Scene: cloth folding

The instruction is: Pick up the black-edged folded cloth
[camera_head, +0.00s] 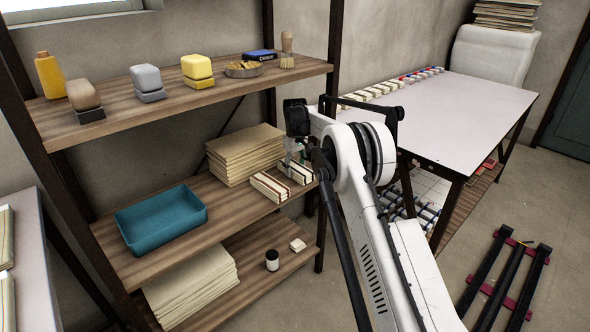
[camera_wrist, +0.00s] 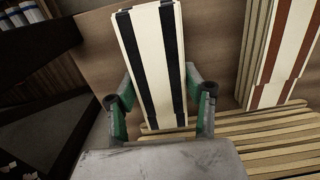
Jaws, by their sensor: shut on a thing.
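The black-edged folded cloth (camera_wrist: 157,60) is cream with dark stripes and lies between the two green-padded fingers of my gripper (camera_wrist: 160,108) in the wrist view. My gripper is shut on it. In the head view my gripper (camera_head: 294,150) reaches over the right end of the middle shelf, and the black-edged cloth (camera_head: 297,172) shows just below it. I cannot tell whether the cloth is clear of the shelf.
A red-edged folded cloth (camera_head: 270,187) lies just left of it, also in the wrist view (camera_wrist: 277,55). A stack of plain cloths (camera_head: 243,155) stands behind. A teal tray (camera_head: 161,222) sits further left. The upper shelf (camera_head: 200,101) and a dark post (camera_head: 331,100) are close to my arm.

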